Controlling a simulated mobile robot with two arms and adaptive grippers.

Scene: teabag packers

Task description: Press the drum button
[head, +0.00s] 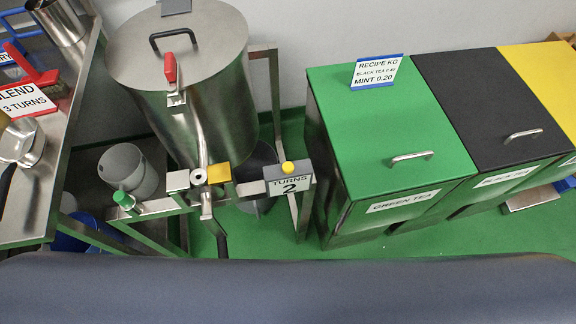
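The steel drum (222,110) stands at centre left with a grey lid (190,55), a black lid handle and a red-handled latch (169,68). In front of it is a frame with a crank (219,238). A green button (122,197) sits on the left part of this frame. A yellow button (288,167) tops the counter box (272,172), whose sign reads "TURNS 2". I cannot tell from the picture which one is called the drum button. Neither gripper is in view.
Green, black and yellow lidded bins (378,120) stand at right, with a recipe card (376,72) on the green one. A steel table (74,120) at left holds a scoop, a brush and signs. Green floor (270,235) shows in front.

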